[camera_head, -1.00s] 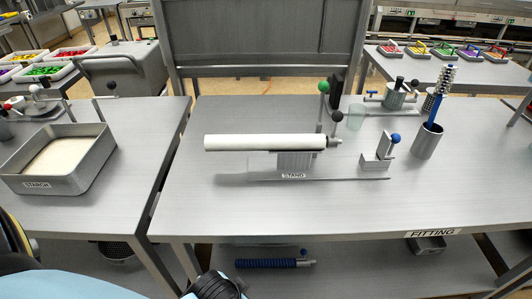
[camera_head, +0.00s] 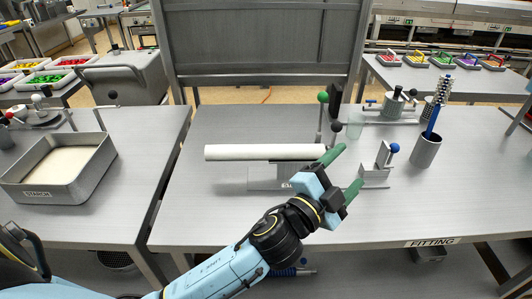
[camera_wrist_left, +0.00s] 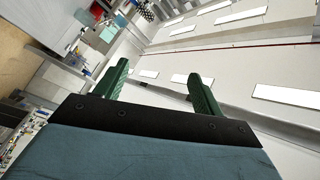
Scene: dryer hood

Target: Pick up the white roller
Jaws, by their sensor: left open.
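The white roller (camera_head: 262,152) lies level on the stand (camera_head: 262,178) on the steel table, in the head view. Its right end is partly hidden behind my left gripper. My left gripper (camera_head: 348,168) is open and empty, with green fingers pointing up and to the right. In the picture it overlaps the right end of the roller and the stand; I cannot tell the gap. In the left wrist view the open fingers (camera_wrist_left: 158,82) have nothing between them, and the roller does not show there. My right gripper does not show.
A lever with a green knob (camera_head: 323,98) rises behind the roller's right end. A blue-knobbed bracket (camera_head: 377,172) stands to the right, and a metal cup (camera_head: 425,152) with a blue-handled brush beyond it. A starch tray (camera_head: 100,170) stands on the left table. The table front is clear.

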